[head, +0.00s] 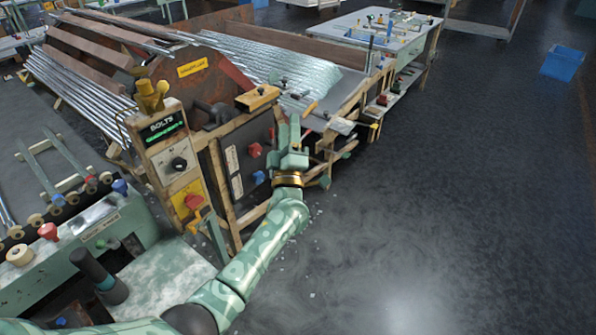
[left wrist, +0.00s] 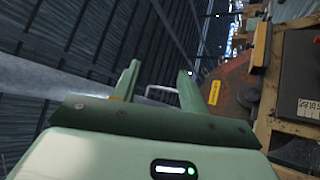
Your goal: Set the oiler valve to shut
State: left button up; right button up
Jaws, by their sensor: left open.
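I cannot single out the oiler valve for certain. The dark panel (head: 246,160) on the wooden frame carries a red knob (head: 255,150) and a blue knob (head: 259,177). A control post (head: 165,155) labelled BOLTS has a black dial, a red-and-yellow switch (head: 193,202) and a yellow fitting (head: 152,97) on top. My left gripper (head: 287,140) is empty, just right of the dark panel, fingers pointing up and away. In the left wrist view its fingers (left wrist: 157,86) stand apart with nothing between them. My right gripper is out of view.
A bench of metal tubes (head: 75,85) and a silvery sheet (head: 275,70) lie behind the post. A green machine (head: 100,230) stands at left. A white table (head: 385,35) and blue bin (head: 562,62) are farther off. Open floor (head: 460,190) lies to the right.

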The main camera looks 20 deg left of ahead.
pick_arm(q)
notch_tip(320, 180, down, 11)
jog(key=s+d+m+g+h, duration=0.1)
jog(key=d+m+g+h, duration=0.1)
jog(key=m+h, duration=0.3)
jog(key=shift+d+f+m+h, duration=0.15)
jog(key=shift+d+m+h, duration=0.2)
jog(key=shift+m, duration=0.75)
jog(key=shift+c, duration=1.4)
